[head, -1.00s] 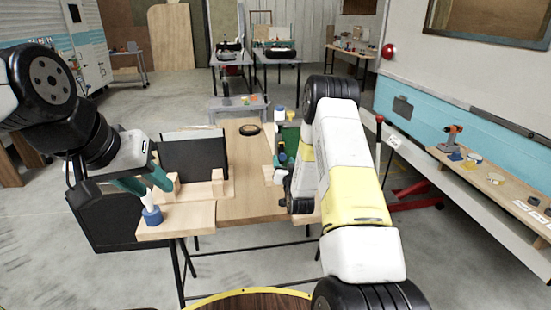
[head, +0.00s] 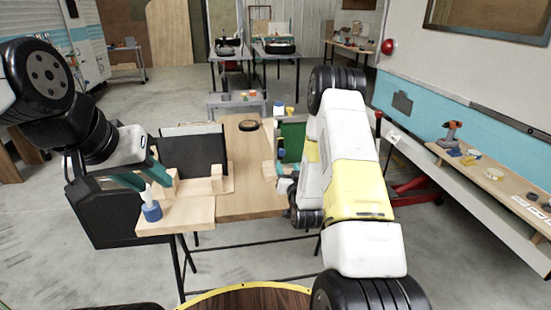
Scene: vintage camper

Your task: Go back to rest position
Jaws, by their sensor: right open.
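My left gripper (head: 145,178) reaches in from the left above the near left corner of the wooden table (head: 250,200). Its two teal fingers are apart. A blue bottle with a white nozzle (head: 152,210) stands upright on that corner, its nozzle close to the fingers; contact cannot be told. My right gripper (head: 284,184) is low at the table's right side, mostly hidden by my white and yellow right arm. Nothing can be seen held in it.
A black panel (head: 200,153) stands in wooden blocks on the table's left. A green panel (head: 293,138) stands at the right, partly behind my arm. A workbench (head: 490,185) with a drill (head: 451,139) runs along the right wall.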

